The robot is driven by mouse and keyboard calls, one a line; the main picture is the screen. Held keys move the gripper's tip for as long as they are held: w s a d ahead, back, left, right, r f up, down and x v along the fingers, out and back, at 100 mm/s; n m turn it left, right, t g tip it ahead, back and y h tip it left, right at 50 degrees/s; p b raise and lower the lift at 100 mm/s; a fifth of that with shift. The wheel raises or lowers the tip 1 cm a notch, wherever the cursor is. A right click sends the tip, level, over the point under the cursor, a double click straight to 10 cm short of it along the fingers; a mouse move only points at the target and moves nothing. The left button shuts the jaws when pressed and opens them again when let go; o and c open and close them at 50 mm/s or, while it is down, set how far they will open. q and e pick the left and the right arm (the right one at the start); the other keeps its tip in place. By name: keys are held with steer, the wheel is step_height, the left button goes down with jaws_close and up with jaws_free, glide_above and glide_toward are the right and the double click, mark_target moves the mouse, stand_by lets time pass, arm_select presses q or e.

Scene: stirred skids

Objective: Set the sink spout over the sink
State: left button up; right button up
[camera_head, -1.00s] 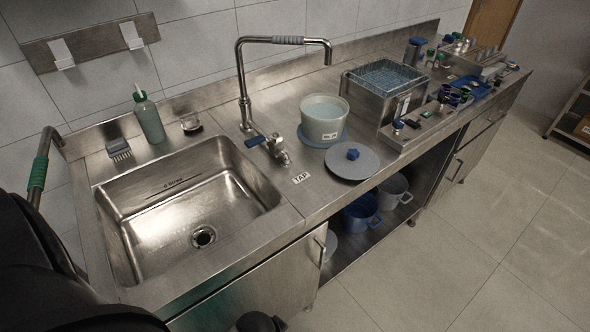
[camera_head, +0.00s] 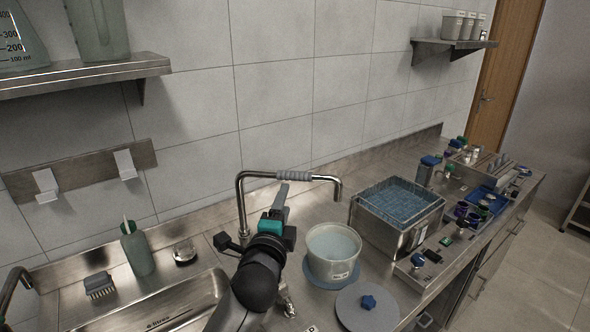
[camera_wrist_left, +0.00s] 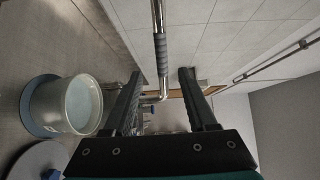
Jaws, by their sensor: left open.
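The sink spout (camera_head: 262,175) is a chrome pipe that rises behind the sink (camera_head: 172,306) and bends to the right. Its outlet end (camera_head: 338,192) hangs on the side of the round tub, away from the sink. The spout carries a grey ribbed grip (camera_head: 293,176), which also shows in the left wrist view (camera_wrist_left: 161,55). My left gripper (camera_head: 283,192) is raised just below and in front of this grip. Its jaws are open (camera_wrist_left: 157,88), and the spout shows beyond and between the fingers, apparently not held. My right gripper is out of view.
A round tub of water (camera_head: 331,268) stands right of the spout, with a grey lid (camera_head: 367,308) in front. A steel water bath (camera_head: 365,220) stands farther right. A bottle (camera_head: 137,249) and a brush (camera_head: 99,288) stand behind the sink. A wall shelf (camera_head: 85,78) is above left.

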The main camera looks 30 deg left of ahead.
mark_target(293, 179)
arm_select(q)
steer(key=x, duration=0.8)
steer(key=shift+r, duration=0.15)
steer(key=x, duration=0.4)
steer(key=shift+w, duration=0.2)
steer(key=shift+b+x, duration=0.3)
steer(key=shift+x, duration=0.85)
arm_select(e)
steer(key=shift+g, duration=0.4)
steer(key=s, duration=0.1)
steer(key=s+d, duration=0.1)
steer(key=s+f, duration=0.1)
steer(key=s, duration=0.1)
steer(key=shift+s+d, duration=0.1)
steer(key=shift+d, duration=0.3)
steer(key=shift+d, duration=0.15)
arm_select(q)
jaws_close()
